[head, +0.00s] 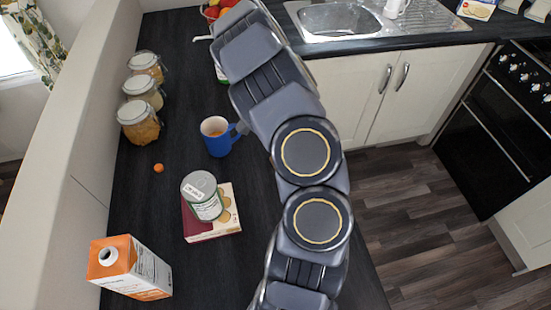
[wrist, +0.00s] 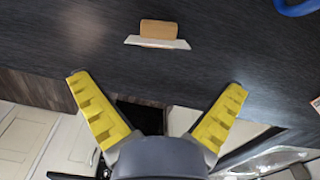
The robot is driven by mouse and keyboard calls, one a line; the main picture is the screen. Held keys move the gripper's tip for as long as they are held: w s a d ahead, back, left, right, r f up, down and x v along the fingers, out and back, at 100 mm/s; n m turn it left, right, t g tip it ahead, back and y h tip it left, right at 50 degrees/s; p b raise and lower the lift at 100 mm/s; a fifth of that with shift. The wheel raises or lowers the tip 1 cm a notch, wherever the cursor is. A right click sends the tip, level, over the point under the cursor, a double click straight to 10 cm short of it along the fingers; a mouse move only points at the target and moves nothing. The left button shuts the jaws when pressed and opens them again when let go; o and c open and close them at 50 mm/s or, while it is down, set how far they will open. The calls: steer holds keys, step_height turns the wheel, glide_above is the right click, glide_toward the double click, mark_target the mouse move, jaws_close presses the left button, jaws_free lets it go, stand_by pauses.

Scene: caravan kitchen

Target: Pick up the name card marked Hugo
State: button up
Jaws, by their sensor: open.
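In the wrist view, a small white card (wrist: 142,42) stands against an orange-brown block (wrist: 160,29) on the dark worktop. No writing on it can be read, so I cannot tell whether it says Hugo. My gripper (wrist: 158,86) has two yellow fingers spread wide with nothing between them. The card lies beyond the fingertips, roughly centred between them, higher in the picture. In the head view my gripper is not visible, and my arm covers part of the worktop. I cannot pick out the card with certainty there.
A blue mug (head: 218,137), a can (head: 202,196) on a box (head: 228,214), an orange-topped carton (head: 128,268) and several jars (head: 138,121) stand on the worktop (head: 180,105). A small orange ball (head: 158,168) lies near the jars. A sink (head: 340,20) is at the back.

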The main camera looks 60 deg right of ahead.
steer(key=f, duration=0.8)
steer(key=shift+a, duration=0.2)
steer(key=shift+r, duration=0.1)
steer(key=c, duration=0.9)
